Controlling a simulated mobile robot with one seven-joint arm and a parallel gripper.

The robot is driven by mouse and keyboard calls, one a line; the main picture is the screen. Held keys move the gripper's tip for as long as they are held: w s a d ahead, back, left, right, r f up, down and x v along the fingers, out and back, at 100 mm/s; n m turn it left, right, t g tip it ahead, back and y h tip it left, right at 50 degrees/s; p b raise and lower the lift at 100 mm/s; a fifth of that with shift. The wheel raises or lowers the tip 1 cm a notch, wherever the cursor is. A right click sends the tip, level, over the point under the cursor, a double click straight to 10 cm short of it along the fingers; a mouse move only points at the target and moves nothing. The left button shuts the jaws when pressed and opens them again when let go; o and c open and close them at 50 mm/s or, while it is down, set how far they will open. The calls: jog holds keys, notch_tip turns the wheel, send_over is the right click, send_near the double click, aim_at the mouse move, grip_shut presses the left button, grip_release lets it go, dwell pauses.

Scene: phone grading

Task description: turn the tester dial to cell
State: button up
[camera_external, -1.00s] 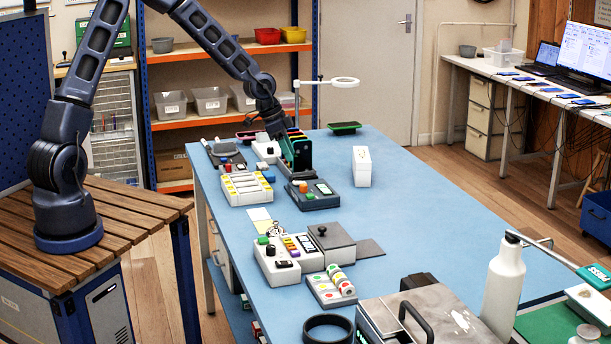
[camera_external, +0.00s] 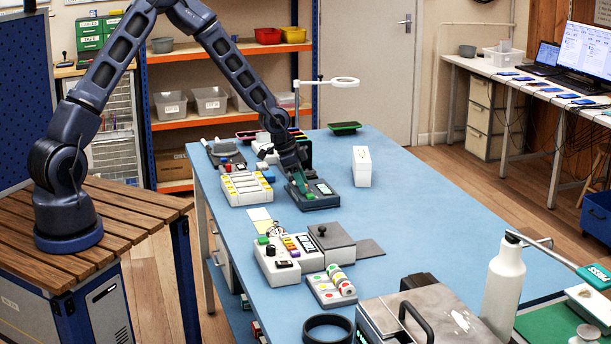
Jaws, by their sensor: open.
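A dark grey box with a small display (camera_external: 325,198), which looks like the tester, lies on the blue table (camera_external: 430,210) near its left middle. My gripper (camera_external: 304,187) points down at the left part of this box, with its greenish fingertips at or just above the top face. It is open, and nothing is seen held. The dial is not clearly visible; the fingers cover the spot where a small knob would be. The dial's setting and any label are too small to read. Whether the fingers touch the box or straddle a knob, I cannot tell.
A white tray with coloured parts (camera_external: 245,188) stands close to the left. A white upright box (camera_external: 361,166) stands to the right. A white unit with a black knob (camera_external: 283,262) and a grey lidded box (camera_external: 331,237) are nearer. The table's right middle is clear.

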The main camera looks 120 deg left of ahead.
grip_shut()
jog(key=shift+n, duration=0.5)
grip_release()
jog(key=shift+r, duration=0.1)
jog(key=v, duration=1)
jog(key=shift+d+r, duration=0.3)
